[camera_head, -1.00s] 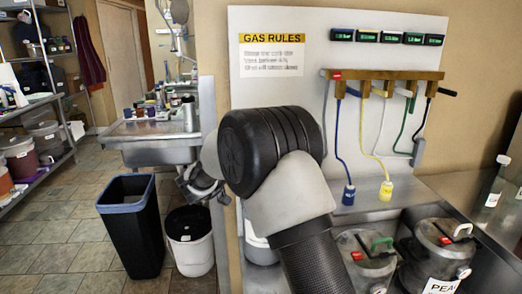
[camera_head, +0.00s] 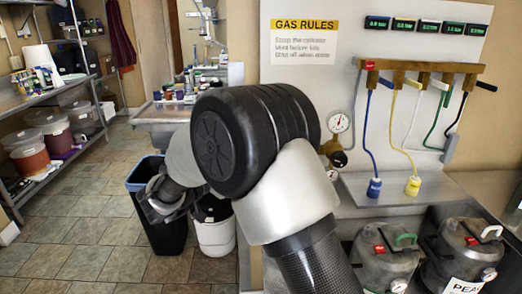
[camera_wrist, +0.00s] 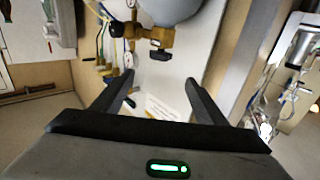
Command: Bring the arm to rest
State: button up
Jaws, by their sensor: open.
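My arm crosses the middle of the head view, bent, with its black joint in front of the wall and sink. My gripper (camera_head: 160,205) points down and left in the head view, in front of the dark bin and the white bin. In the wrist view my gripper (camera_wrist: 158,82) has its two fingers spread apart with nothing between them. The gas board and a brass valve fitting (camera_wrist: 150,32) lie beyond the fingers, apart from them.
A dark bin (camera_head: 158,225) and a white bin (camera_head: 216,236) stand on the floor behind my gripper. Lidded metal buckets (camera_head: 385,258) sit in the steel basin at right. Shelves (camera_head: 45,95) line the left. The tiled floor (camera_head: 85,235) is clear.

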jog(key=shift+s+a, duration=0.25)
jog(key=shift+a, duration=0.05)
